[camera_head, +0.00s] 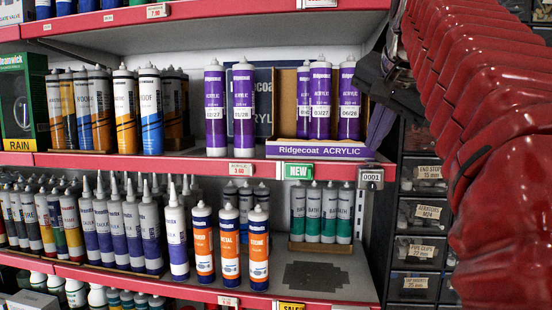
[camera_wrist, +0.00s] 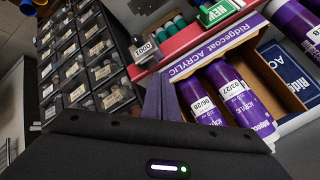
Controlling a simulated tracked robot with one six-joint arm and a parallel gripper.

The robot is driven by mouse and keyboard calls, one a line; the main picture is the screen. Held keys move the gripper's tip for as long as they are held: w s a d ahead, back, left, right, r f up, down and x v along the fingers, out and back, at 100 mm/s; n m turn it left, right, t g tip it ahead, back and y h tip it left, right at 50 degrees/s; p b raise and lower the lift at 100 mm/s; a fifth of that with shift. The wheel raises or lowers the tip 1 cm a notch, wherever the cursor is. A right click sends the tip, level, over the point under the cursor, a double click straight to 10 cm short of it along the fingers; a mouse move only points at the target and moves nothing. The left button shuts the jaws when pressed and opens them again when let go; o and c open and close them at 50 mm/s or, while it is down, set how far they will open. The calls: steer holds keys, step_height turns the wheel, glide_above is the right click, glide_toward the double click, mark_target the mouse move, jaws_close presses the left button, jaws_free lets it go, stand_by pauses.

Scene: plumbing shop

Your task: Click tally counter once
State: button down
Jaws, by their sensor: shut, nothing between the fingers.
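The tally counter (camera_head: 370,178) is a small silver box at the right end of the middle shelf's red front edge. Its white window appears to read 0001 in the head view. It also shows in the wrist view (camera_wrist: 145,50), tilted, with small digits I cannot read surely. My gripper (camera_head: 376,146) is shut and empty, its purple-grey fingers pointing down just above the counter in the head view. In the wrist view the fingertips (camera_wrist: 159,82) show below the counter. I cannot tell whether they touch it.
A Ridgecoat Acrylic carton (camera_head: 315,149) with purple cartridges stands just left of my gripper. A green NEW tag (camera_head: 298,171) is on the shelf edge beside the counter. Labelled drawers (camera_head: 425,212) stand to the right. A bare dark patch (camera_head: 316,276) lies on the lower shelf.

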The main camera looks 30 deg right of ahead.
steer(key=shift+r, duration=3)
steer(key=shift+w+a+f, duration=0.1)
steer(key=w+a+f+n+g+y, duration=0.15)
steer(key=a+f+n, duration=0.25)
steer(key=a+f, duration=0.55)
steer(key=a+f+n+t+y, duration=0.15)
steer(key=a+f+n, duration=0.35)
steer(key=f, duration=0.7)
steer(key=s+a+f+n, duration=0.2)
steer(key=s+a+f, duration=0.1)
steer(key=f, duration=0.6)
steer(key=s+a+f+n+g+y, duration=0.1)
steer(key=s+a+f, duration=0.3)
steer(key=f, duration=0.5)
steer(key=s+a+f+n+g, duration=0.1)
steer(key=s+a+f+n, duration=0.1)
steer(key=f, duration=0.7)
steer(key=s+a, duration=0.1)
steer(key=a, duration=0.1)
steer(key=shift+s+a+n, duration=0.4)
